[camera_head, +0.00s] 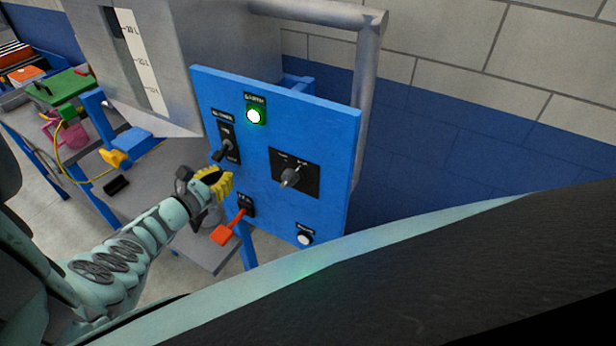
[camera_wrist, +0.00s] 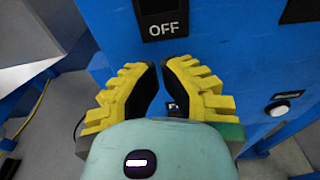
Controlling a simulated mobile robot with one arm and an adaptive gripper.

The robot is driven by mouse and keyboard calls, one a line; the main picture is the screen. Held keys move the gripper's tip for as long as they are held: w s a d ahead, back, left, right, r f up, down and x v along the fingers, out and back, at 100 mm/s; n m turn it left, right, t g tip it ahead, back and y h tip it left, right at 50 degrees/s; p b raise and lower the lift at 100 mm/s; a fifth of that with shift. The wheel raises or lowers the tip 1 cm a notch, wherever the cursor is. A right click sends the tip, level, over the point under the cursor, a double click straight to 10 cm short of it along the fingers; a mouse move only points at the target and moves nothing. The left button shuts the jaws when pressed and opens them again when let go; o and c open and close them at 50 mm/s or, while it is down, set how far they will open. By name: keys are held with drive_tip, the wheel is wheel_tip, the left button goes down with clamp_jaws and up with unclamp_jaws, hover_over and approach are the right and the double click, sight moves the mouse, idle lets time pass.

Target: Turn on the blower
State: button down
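The blue control panel (camera_head: 328,128) stands upright in front of me. It carries a green lit button (camera_head: 255,115) at top, a black lever switch (camera_head: 223,151) at left, a rotary knob (camera_head: 290,178), a red-handled lever (camera_head: 230,228) and a white button (camera_head: 305,239). Most labels are too small to read, so I cannot tell which control is the blower's. My gripper (camera_head: 216,184) is in front of the panel's left side, below the black switch. In the wrist view, its yellow fingers (camera_wrist: 159,72) are slightly apart with nothing between them, below an "OFF" label (camera_wrist: 164,28).
A grey tank with a litre scale (camera_head: 140,60) stands behind the panel at left. A grey metal pipe (camera_head: 368,85) runs along the panel's right side. A workbench (camera_head: 140,183) with coloured items lies at left. The wall at right is clear.

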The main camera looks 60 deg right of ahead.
sight(221, 152)
drive_tip(key=shift+a+r+p, duration=0.2)
drive_tip(key=shift+r+p, duration=0.8)
drive_tip(key=shift+p, duration=0.25)
drive_tip(key=shift+a+r+p, duration=0.2)
drive_tip(key=shift+r+p, duration=0.75)
drive_tip(key=shift+p, duration=0.25)
drive_tip(key=p, duration=0.2)
drive_tip(key=r+y+p, duration=0.1)
drive_tip(key=p, duration=0.1)
drive_tip(key=shift+a+r+y, duration=0.2)
drive_tip(key=shift+r+y, duration=0.05)
drive_tip(key=shift+y, duration=0.05)
drive_tip(key=y+p, duration=0.1)
drive_tip(key=p, duration=0.1)
drive_tip(key=y+p, duration=0.1)
drive_tip(key=shift+a+p, duration=0.3)
drive_tip(key=shift+p, duration=0.1)
drive_tip(key=shift+s+r+p, duration=0.1)
drive_tip(key=shift+r+p, duration=0.7)
drive_tip(key=shift+r, duration=0.05)
drive_tip(key=shift+d, duration=0.1)
